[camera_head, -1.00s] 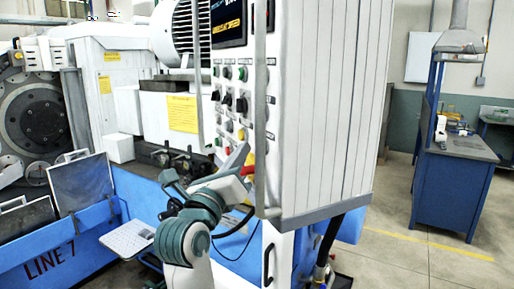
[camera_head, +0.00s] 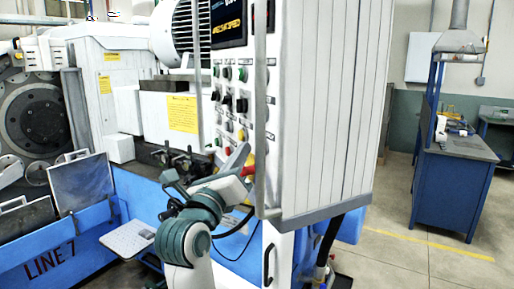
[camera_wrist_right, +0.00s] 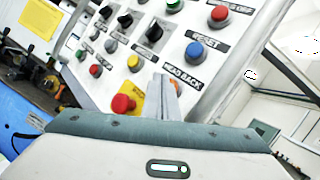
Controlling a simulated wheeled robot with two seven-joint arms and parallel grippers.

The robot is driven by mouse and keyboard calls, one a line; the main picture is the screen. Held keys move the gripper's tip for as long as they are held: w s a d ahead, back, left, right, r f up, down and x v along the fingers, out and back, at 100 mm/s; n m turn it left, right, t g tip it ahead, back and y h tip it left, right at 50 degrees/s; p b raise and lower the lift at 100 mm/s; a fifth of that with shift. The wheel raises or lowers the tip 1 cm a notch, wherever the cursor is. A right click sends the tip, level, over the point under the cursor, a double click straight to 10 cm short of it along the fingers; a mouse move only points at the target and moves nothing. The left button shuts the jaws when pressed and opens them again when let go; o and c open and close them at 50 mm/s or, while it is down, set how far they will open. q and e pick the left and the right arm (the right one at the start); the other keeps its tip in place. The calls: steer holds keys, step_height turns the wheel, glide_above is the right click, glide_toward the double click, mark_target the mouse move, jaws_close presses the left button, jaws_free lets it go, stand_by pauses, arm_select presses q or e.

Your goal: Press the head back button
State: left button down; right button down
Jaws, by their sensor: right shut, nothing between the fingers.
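The control panel (camera_head: 229,108) stands at the middle, its button face seen edge-on. In the right wrist view the HEAD BACK label (camera_wrist_right: 183,77) is readable beside my right gripper's tips. Whether the tips touch the panel I cannot tell. My left gripper is not in view.
A blue RESET button (camera_wrist_right: 193,50), a yellow button (camera_wrist_right: 133,62) and a red mushroom button (camera_wrist_right: 123,103) surround the fingertips. A handrail (camera_head: 260,110) runs along the panel edge. A blue workbench (camera_head: 453,190) stands right, beyond open floor.

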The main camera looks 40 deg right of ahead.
steer(key=shift+d, duration=0.15)
steer(key=shift+s+d, duration=0.1)
steer(key=shift+d, duration=0.2)
steer(key=shift+s+d+p, duration=0.1)
steer(key=shift+d+p, duration=0.4)
steer(key=shift+p, duration=0.05)
stand_by(0.9)
steer(key=shift+a, duration=0.2)
stand_by(0.3)
steer(key=shift+a, duration=0.7)
steer(key=shift+w+a+b, duration=0.2)
steer(key=shift+a+b, duration=0.05)
steer(key=shift+a, duration=0.6)
steer(key=shift+w+a+b, duration=0.25)
steer(key=shift+a, duration=0.55)
steer(key=shift+w+a+b, duration=0.2)
steer(key=shift+a+b, duration=0.05)
steer(key=shift+a, duration=0.6)
